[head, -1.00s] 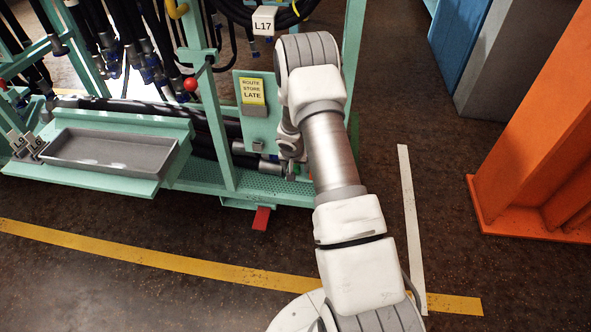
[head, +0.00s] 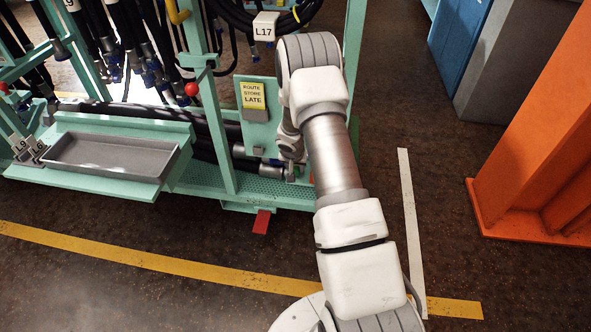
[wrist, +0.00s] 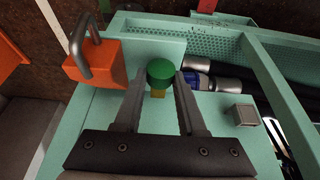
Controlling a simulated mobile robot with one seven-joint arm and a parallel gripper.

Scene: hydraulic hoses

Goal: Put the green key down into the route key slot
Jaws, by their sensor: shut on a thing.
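My gripper (wrist: 160,77) is shut on the green key (wrist: 160,70), whose round green head sits between the fingertips in the wrist view. A small brass-coloured piece (wrist: 158,93) shows just below the green head; I cannot tell whether it is the key's shank or part of a slot. A pale green plate lies under the fingers. A small grey box (wrist: 242,115) is fixed to the right on the green rack. I cannot make out the route key slot for certain. In the head view my gripper (head: 292,170) is low at the rack, largely hidden by my arm.
An orange padlock-like block (wrist: 93,62) with a grey shackle stands close left of my fingers. Hoses with metal ends (wrist: 228,85) lie to the right. The "ROUTE STORE LATE" sign (head: 254,95) and a grey tray (head: 110,158) are on the rack. Floor at right is open before the orange post (head: 530,130).

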